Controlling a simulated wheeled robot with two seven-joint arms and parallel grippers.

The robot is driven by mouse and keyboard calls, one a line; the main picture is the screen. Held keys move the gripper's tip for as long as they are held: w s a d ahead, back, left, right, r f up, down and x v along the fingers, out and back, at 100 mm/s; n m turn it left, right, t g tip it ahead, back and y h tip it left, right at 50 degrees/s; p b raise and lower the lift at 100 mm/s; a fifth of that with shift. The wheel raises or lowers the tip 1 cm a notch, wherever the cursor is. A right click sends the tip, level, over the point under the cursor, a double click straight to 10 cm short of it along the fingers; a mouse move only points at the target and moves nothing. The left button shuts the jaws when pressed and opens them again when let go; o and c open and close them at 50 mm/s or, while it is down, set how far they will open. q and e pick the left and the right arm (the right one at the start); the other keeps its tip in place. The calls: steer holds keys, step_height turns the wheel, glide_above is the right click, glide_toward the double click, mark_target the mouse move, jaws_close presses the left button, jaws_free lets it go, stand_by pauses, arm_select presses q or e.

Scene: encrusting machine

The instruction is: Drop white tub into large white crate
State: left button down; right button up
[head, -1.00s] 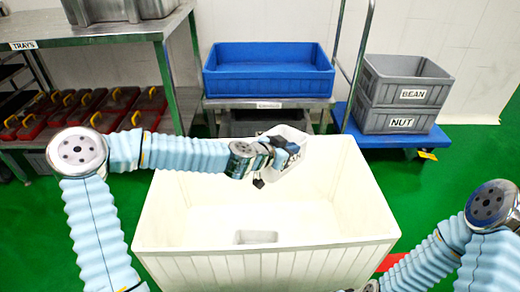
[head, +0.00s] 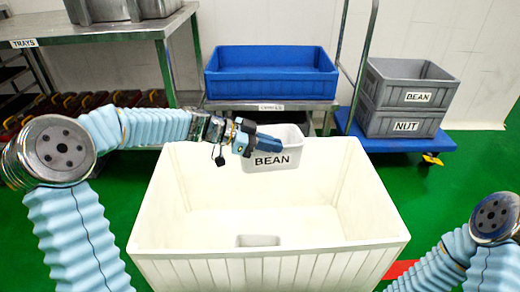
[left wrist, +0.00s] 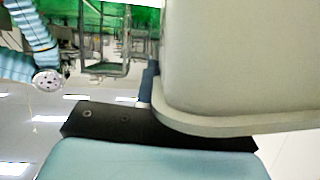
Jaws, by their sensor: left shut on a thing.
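The white tub (head: 285,150), labelled BEAN, hangs upright over the far part of the large white crate (head: 270,270). My left gripper (head: 268,145) is shut on the tub at its near left side. In the left wrist view the tub (left wrist: 240,60) fills the upper right, with its rim against the dark finger. The crate stands open in front of me and its visible floor is bare, apart from a small recess at the near wall. My right arm shows at the lower right, but its gripper is out of view.
A blue bin (head: 270,75) sits on a metal stand behind the crate. Grey bins labelled BEAN (head: 412,85) and NUT (head: 405,123) are stacked on a blue cart (head: 440,144) at right. A steel table (head: 110,30) stands at left, with red boxes beneath.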

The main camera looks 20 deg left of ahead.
arm_select(q)
steer(key=shift+s+a+f+m+g+h+b, duration=0.15)
steer(key=shift+s+a+f+m+g+b, duration=0.3)
steer(key=shift+f, duration=0.3)
steer(key=shift+s+a+f+m+g+h+b, duration=0.1)
steer(key=shift+s+a+f+m+g+b, duration=0.1)
steer(key=shift+s+a+f+g+b, duration=0.3)
steer(key=shift+s+a+f+m+g+h+b, duration=0.2)
steer(key=shift+s+f+m+b, duration=0.25)
steer(key=shift+f, duration=0.5)
steer(key=c, duration=1.2)
jaws_free()
steer(key=p, duration=0.2)
glide_toward(260, 162)
steer(key=s+a+r, duration=0.2)
steer(key=a+r, duration=0.1)
steer(key=shift+f, duration=0.2)
